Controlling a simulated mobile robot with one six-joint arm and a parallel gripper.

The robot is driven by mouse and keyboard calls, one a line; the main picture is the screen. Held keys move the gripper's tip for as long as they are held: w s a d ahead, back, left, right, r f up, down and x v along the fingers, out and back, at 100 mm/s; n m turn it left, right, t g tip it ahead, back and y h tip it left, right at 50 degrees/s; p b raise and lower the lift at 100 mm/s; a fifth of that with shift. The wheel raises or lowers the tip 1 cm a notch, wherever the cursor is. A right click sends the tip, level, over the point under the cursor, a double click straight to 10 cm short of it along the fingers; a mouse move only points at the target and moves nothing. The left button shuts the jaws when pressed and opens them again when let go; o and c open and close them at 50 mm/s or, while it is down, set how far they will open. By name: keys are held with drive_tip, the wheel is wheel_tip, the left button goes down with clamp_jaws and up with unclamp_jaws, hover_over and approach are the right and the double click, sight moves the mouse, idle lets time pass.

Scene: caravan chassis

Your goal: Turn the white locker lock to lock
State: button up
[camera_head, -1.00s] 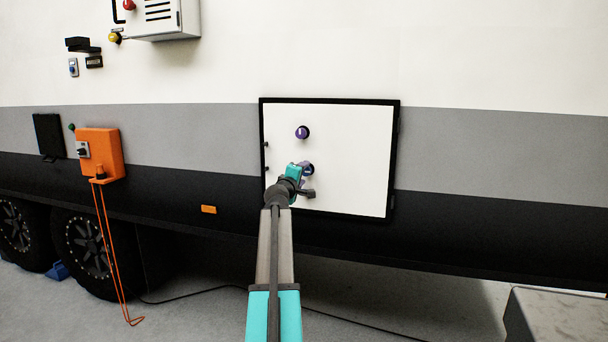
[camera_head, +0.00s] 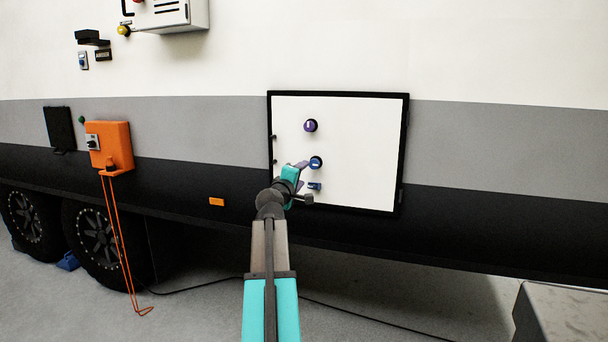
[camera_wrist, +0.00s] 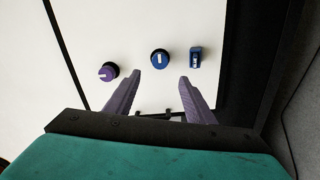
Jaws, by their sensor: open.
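The white locker door (camera_head: 355,165) has a black frame. A purple round knob (camera_head: 310,126) is at its upper left, a blue round knob (camera_head: 316,162) below it, and a small blue rectangular fitting (camera_head: 314,186) lowest. In the wrist view the purple knob (camera_wrist: 108,72) is left, the blue knob (camera_wrist: 160,59) in the middle and the blue fitting (camera_wrist: 195,57) right. Both round knobs carry white marks. The frames do not label which is the lock. My gripper (camera_wrist: 160,82) is open and empty, its fingertips apart and the blue knob showing beyond the gap between them.
An orange box (camera_head: 108,146) with an orange cable hangs on the caravan's side at left. A vented white box (camera_head: 170,12) is above it. A grey block (camera_head: 562,312) stands at lower right. The wall around the door is mostly clear.

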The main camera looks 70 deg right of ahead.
drive_tip(key=shift+a, duration=0.5)
